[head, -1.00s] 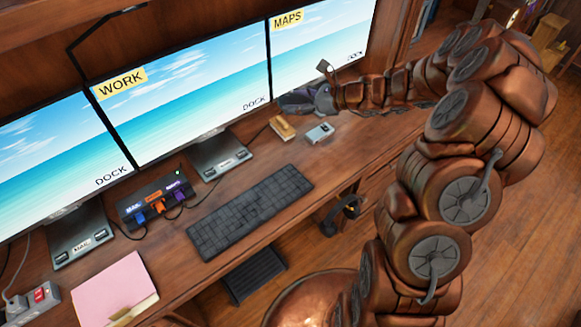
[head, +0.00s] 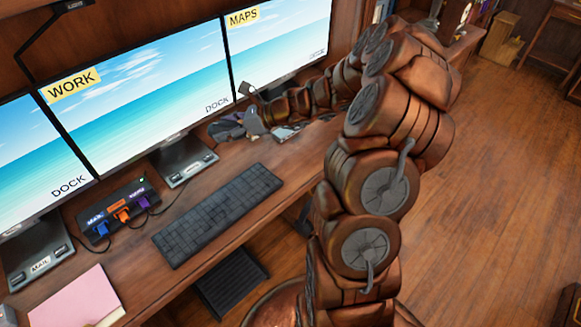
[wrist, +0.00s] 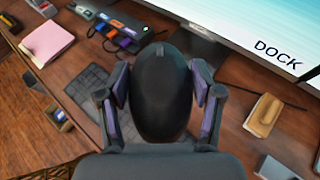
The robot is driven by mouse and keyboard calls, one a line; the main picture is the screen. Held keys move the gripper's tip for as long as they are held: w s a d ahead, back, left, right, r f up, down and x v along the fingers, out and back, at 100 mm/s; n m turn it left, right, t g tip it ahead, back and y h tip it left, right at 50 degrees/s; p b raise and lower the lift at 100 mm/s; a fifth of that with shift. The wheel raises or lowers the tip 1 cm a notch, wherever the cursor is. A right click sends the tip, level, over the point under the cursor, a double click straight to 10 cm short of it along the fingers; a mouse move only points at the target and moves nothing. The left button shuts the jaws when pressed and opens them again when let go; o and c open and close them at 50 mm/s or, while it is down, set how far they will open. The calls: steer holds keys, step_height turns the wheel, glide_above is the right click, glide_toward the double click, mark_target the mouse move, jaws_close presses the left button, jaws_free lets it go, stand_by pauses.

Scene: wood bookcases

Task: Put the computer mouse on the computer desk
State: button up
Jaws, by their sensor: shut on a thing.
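The computer mouse (wrist: 162,88) is dark and rounded, and it fills the middle of the wrist view. My gripper (wrist: 160,100) is shut on it, with a finger pressed against each side. In the head view my gripper (head: 238,124) is over the computer desk (head: 205,187), in front of the right-hand monitor and beyond the keyboard. The mouse is hard to make out there. The desk is brown wood and shows below the mouse in the wrist view. I cannot tell how far above the desk the mouse is.
Three monitors (head: 140,92) line the back of the desk. A dark keyboard (head: 218,213) lies at its middle, with a cable hub (head: 122,210) to the left. A pink notepad (head: 78,298) lies front left. A tan block (wrist: 263,115) sits near my gripper. Bare wood shows around the keyboard.

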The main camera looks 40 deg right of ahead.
steer(key=s+d+f+m+h+b, duration=0.1)
steer(key=s+d+f+b, duration=0.2)
steer(key=s+f+b, duration=0.1)
steer(key=s+d+f+m+t+h+b, duration=0.1)
steer(key=s+d+f+b, duration=0.3)
steer(key=f+b, duration=0.3)
steer(key=s+d+f+m+t+b, duration=0.1)
steer(key=s+d+f+b, duration=0.2)
steer(key=b, duration=0.4)
steer(key=shift+s+d+f+h, duration=0.2)
steer(key=shift+s+f, duration=0.25)
steer(key=shift+f, duration=0.25)
steer(key=shift+s+d+f+h, duration=0.2)
steer(key=shift+s+f, duration=0.2)
steer(key=shift+f, duration=0.3)
steer(key=shift+s+d+f+t+b, duration=0.2)
steer(key=shift+s+f+t+b, duration=0.25)
steer(key=shift+b, duration=0.4)
steer(key=p, duration=0.1)
glide_above(292, 159)
steer(key=shift+s+a+f, duration=0.1)
steer(key=shift+s+f, duration=0.05)
steer(key=shift+f, duration=0.6)
steer(key=shift+w+f, duration=0.15)
steer(key=shift+w, duration=0.05)
steer(key=shift+f, duration=1.6)
steer(key=o, duration=1.2)
steer(key=shift+f, duration=0.1)
